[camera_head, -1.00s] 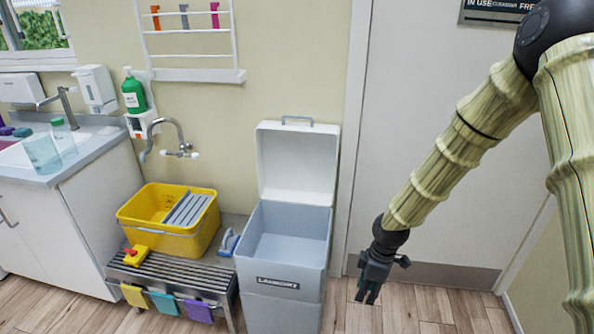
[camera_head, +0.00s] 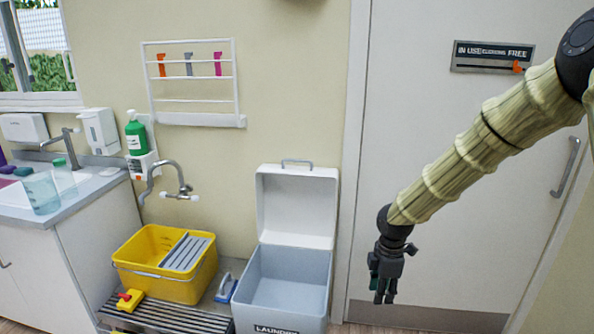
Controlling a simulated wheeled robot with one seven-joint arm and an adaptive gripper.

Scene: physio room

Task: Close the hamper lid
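The hamper (camera_head: 282,287) is a pale grey bin with a laundry label on its front, partly cut off by the bottom edge. Its white lid (camera_head: 297,208) stands upright and open at the back, with a grey handle (camera_head: 297,162) on its top edge. The inside of the hamper looks empty. My gripper (camera_head: 384,296) hangs pointing down to the right of the hamper, in front of the door and apart from the lid. Its dark fingers are small in view, and I cannot tell how far apart they are.
A yellow bucket (camera_head: 150,284) and a slatted bench (camera_head: 170,318) stand left of the hamper. A wall tap (camera_head: 180,190) is above them. A sink counter (camera_head: 85,208) is at far left. The door (camera_head: 455,200) is behind my arm.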

